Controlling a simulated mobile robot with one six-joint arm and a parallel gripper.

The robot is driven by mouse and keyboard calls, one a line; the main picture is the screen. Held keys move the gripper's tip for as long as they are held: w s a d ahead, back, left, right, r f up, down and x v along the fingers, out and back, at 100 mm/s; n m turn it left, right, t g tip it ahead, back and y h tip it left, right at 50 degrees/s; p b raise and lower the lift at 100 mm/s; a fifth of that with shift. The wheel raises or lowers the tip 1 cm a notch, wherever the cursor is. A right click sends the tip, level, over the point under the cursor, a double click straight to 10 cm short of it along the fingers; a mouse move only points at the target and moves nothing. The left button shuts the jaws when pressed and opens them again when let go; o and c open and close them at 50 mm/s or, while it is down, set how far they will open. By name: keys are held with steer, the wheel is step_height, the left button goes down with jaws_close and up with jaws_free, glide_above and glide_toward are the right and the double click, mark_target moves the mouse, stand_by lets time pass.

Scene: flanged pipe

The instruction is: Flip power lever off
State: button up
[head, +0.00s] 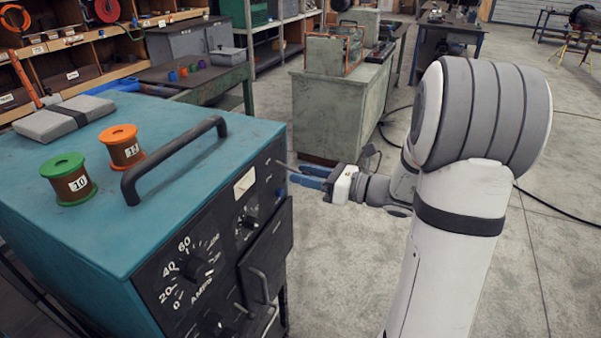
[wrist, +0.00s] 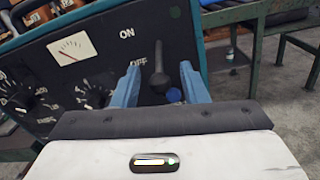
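The power lever (wrist: 158,68) is a dark stick with a thicker rounded end, on the black front panel of the teal welding machine (head: 150,220). In the wrist view it stands between my two blue fingers, just right of the ON and OFF labels. Its thick end appears near the OFF height; its exact setting is hard to tell. My gripper (wrist: 160,82) is open, with a gap on each side of the lever. In the head view my gripper (head: 308,176) is right of the panel, with its fingers towards the lever, which shows as a thin rod (head: 284,165).
A blue button (wrist: 174,95) sits just below the lever. The panel also has a meter (head: 244,184), dials (head: 194,268) and a lower handle (head: 260,285). A black carry handle (head: 172,160) and two wire spools (head: 68,180) are on top. Open floor lies to the right.

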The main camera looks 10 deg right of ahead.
steer(key=shift+x, duration=0.8)
steer(key=shift+c, duration=0.4)
jaws_close()
